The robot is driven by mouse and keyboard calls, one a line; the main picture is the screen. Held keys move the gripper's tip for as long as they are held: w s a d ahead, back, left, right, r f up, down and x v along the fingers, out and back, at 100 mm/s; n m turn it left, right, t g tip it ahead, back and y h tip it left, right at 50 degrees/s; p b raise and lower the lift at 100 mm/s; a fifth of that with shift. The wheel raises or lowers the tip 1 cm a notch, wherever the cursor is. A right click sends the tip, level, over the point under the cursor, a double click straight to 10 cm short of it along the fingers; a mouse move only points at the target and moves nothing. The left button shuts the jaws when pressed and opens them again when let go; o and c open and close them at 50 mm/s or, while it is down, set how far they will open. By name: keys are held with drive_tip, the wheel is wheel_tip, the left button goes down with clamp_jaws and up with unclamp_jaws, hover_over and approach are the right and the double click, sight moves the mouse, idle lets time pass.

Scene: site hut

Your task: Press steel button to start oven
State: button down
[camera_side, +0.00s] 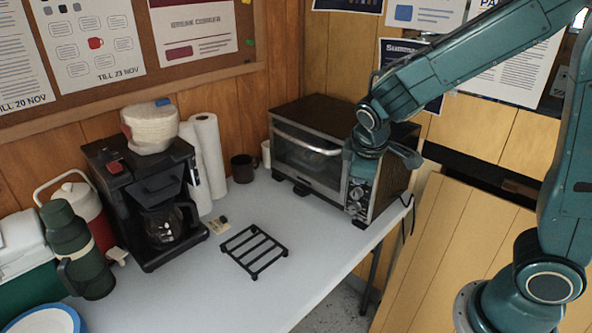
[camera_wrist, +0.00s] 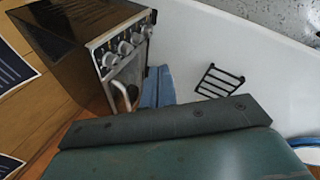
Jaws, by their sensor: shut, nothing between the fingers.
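The toaster oven (camera_side: 308,160) stands at the back right of the table, its glass door closed. Its control panel (camera_side: 361,200) has several round knobs on the right side of the front. My gripper (camera_side: 360,176) is shut and empty, in front of the panel's upper part, hiding some of it. I cannot tell whether it touches the oven. In the wrist view the oven (camera_wrist: 72,30) is at the upper left with a row of knobs (camera_wrist: 124,47), and my blue fingers (camera_wrist: 158,87) show beside the panel. I cannot pick out the steel button from the knobs.
A black wire rack (camera_side: 254,250) lies on the white table (camera_side: 310,235) in front of the oven. A coffee maker (camera_side: 145,200), paper towel rolls (camera_side: 207,150), a brown mug (camera_side: 243,168) and a green flask (camera_side: 78,250) stand to the left. The table's front middle is clear.

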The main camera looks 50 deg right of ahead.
sight(355, 217)
drive_tip(key=w+f+n+t+h, duration=0.1)
drive_tip(key=w+f+n+h, duration=0.1)
drive_tip(key=f+n, duration=0.3)
drive_tip(key=w+f+n+h, duration=0.2)
drive_tip(key=f+n, duration=0.3)
drive_tip(key=f, duration=0.5)
drive_tip(key=w+f+n+t+h, duration=0.1)
drive_tip(key=w+f+n, duration=0.3)
drive_tip(key=f, duration=0.4)
drive_tip(key=shift+d+f+n+t+h, duration=0.3)
drive_tip(key=shift+n+h, duration=0.2)
drive_tip(key=shift+h, duration=0.4)
drive_tip(key=shift+s+a+f+n+t, duration=0.15)
drive_tip(key=shift+f+n+t, duration=0.35)
drive_tip(key=shift+f+n, duration=0.5)
drive_tip(key=shift+d, duration=0.2)
drive_tip(key=shift+d, duration=4.25)
